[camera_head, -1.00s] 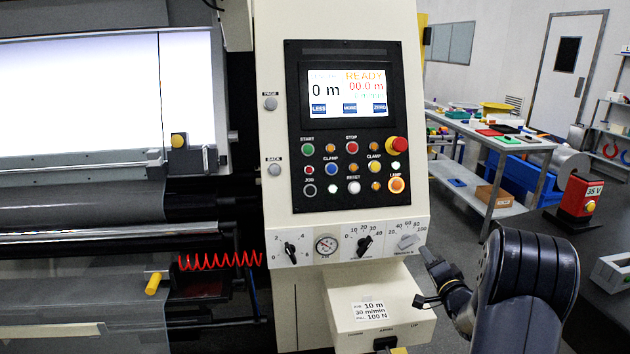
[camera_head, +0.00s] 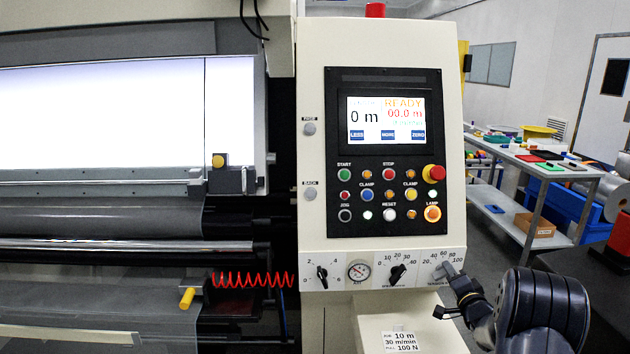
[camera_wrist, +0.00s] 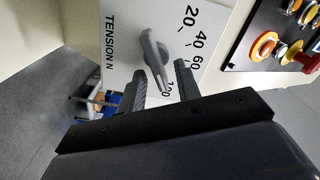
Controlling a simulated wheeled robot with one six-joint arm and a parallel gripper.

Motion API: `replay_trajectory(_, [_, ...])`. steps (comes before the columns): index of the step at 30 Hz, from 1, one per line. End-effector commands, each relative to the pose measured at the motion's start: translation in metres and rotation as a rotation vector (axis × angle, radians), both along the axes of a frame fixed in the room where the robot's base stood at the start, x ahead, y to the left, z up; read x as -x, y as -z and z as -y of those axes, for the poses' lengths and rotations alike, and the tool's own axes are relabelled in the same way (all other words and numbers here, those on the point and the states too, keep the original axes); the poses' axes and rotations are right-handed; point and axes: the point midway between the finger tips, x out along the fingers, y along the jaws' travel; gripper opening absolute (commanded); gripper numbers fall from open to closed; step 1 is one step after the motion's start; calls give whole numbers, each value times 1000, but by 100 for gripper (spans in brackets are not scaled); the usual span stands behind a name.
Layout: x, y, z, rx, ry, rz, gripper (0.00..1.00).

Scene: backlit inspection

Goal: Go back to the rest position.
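Clear gaps show on both sides of the knob, and nothing is held. In the head view my gripper (camera_head: 456,279) is at the lower right of the control panel, right by the tension knob (camera_head: 446,269), which it partly covers.
The control panel (camera_head: 388,150) has a lit screen, coloured buttons and a red mushroom button (camera_head: 434,173). A steel bench (camera_head: 560,170) with coloured trays stands at the right.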

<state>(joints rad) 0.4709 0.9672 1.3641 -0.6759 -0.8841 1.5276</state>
Motion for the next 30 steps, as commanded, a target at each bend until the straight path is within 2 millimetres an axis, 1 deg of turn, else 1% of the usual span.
replay_trajectory(5, [8,0,1,-4,1,-1,32])
replay_trajectory(8, [20,1,1,-4,1,-1,32])
replay_trajectory(23, [108,2,5,-5,4,0,32])
replay_trajectory(24, [105,0,4,-4,0,0,32])
replay_trajectory(27, [82,-1,2,-3,-3,-1,32])
replay_trajectory(30, [64,-1,2,-4,-2,0,32])
